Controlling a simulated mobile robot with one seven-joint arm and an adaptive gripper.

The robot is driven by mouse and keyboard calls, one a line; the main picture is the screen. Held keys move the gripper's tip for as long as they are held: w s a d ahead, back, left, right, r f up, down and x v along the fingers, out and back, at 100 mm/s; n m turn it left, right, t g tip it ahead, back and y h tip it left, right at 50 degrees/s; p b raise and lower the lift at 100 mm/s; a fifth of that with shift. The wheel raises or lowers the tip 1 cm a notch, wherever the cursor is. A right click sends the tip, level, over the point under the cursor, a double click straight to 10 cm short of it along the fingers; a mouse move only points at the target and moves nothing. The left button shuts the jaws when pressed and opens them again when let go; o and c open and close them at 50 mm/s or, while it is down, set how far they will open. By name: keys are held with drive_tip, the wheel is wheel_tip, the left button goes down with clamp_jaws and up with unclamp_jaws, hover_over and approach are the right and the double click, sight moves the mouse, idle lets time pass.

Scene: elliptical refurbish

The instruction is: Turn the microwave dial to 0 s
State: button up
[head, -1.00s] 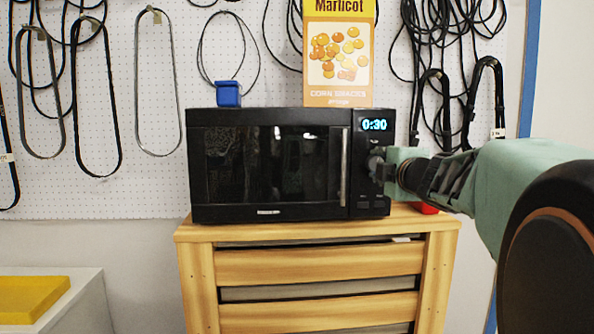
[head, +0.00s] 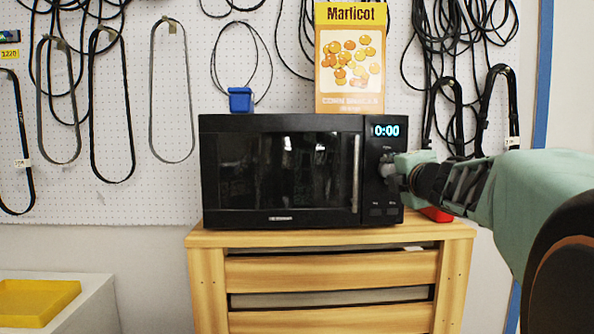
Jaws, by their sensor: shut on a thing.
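A black microwave (head: 280,222) stands on a wooden drawer unit, its door shut. Its display (head: 386,130) at the upper right reads 0:00. The dial (head: 387,168) is on the control panel below the display and is partly hidden by my gripper. My gripper (head: 394,169) reaches in from the right at the panel and is shut on the dial. The fingertips are small in this view, and the dial's pointer cannot be made out.
A cereal box (head: 350,100) and a small blue container (head: 240,100) stand on the microwave. A red object (head: 436,214) lies right of it on the wooden unit (head: 330,238). A yellow tray (head: 38,300) sits on a white surface at lower left. Cables hang on the pegboard behind.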

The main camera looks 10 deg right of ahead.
drive_tip(key=o, duration=1.1)
drive_tip(key=shift+o, duration=0.2)
